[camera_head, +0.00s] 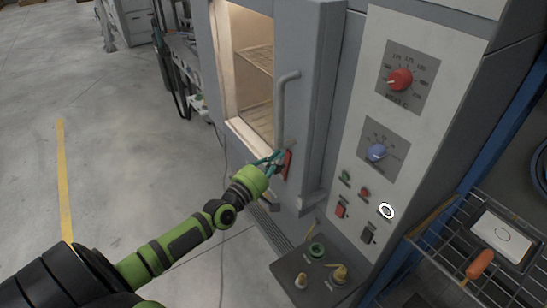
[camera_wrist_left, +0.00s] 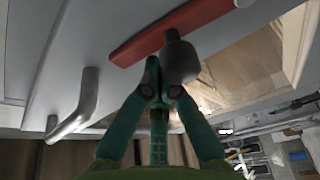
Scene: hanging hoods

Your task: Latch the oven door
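The grey oven door (camera_head: 307,95) has a lit window showing wire racks inside and a vertical bar handle (camera_head: 282,105). A red latch lever (camera_head: 287,164) sits below the handle. My left gripper (camera_head: 272,162) is at the lever, its teal fingers close against its left side. In the left wrist view, the red lever (camera_wrist_left: 165,36) runs slanting across the top, with a dark grey knob (camera_wrist_left: 180,61) under it. The left fingers (camera_wrist_left: 158,88) come together right by the knob; whether they hold it cannot be told. My right gripper is not in view.
Right of the door is a control panel with a red dial (camera_head: 400,79), a blue dial (camera_head: 377,152) and several switches. Valves (camera_head: 317,249) stand on a ledge below. A wire rack (camera_head: 450,255) is at lower right. The floor at left is clear.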

